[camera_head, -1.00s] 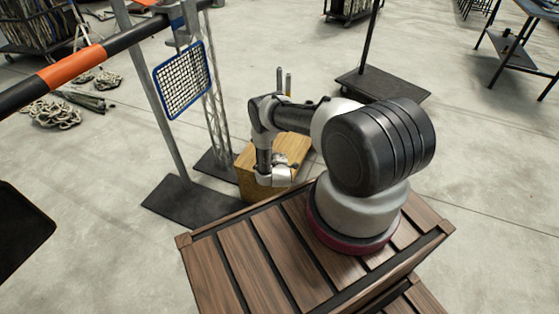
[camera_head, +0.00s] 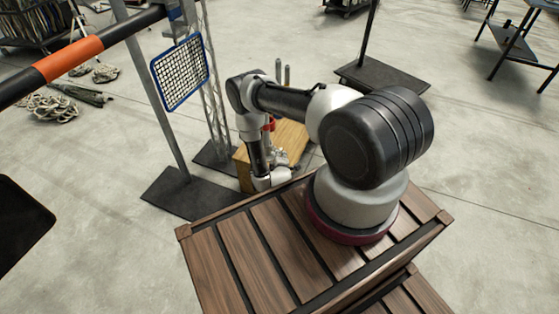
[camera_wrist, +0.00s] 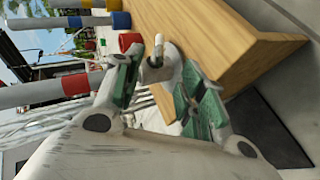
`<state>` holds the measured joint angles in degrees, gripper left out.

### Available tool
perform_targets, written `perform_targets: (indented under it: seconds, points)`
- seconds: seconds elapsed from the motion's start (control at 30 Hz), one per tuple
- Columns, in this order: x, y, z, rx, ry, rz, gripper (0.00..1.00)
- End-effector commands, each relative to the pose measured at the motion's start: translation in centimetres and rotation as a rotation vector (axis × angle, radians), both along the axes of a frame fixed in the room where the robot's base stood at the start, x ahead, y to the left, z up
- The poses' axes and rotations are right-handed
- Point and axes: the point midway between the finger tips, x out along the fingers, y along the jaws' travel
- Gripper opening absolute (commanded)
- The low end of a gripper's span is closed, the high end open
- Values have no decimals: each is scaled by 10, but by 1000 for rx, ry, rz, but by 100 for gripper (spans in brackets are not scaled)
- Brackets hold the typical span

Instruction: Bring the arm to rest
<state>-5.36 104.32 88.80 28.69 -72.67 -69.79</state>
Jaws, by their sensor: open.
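My arm reaches out to the left in the head view, bent at the elbow, with its forearm hanging down. My gripper (camera_head: 280,160) is low in front of the wooden box (camera_head: 244,172), near its top. In the wrist view my gripper (camera_wrist: 160,78) has its green-padded fingers apart. A pale metal peg with a grey collar (camera_wrist: 155,70) shows between or just beyond the fingertips; I cannot tell whether they touch it. The wooden box (camera_wrist: 225,35) lies close beside the fingers. A red piece (camera_wrist: 130,41) shows just beyond the left finger.
The slatted wooden platform (camera_head: 235,250) is under the arm's base. A blue-framed net panel (camera_head: 181,72) and a post with a dark foot plate (camera_head: 186,194) stand left of the arm. A striped bar (camera_head: 70,58) crosses the upper left. Open floor lies at right.

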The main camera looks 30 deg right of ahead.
Motion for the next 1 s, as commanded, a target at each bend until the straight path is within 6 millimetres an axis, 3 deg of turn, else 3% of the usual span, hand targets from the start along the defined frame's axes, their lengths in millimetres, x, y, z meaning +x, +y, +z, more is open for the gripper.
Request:
perform_targets:
  seconds: [0.7, 0.83, 1.0]
  points:
    - [-9, 3, -1, 52, 1, -30, 41]
    - [-33, 11, -35, 212, 119, -112, 41]
    - [-105, 27, -77, 401, 375, -246, 41]
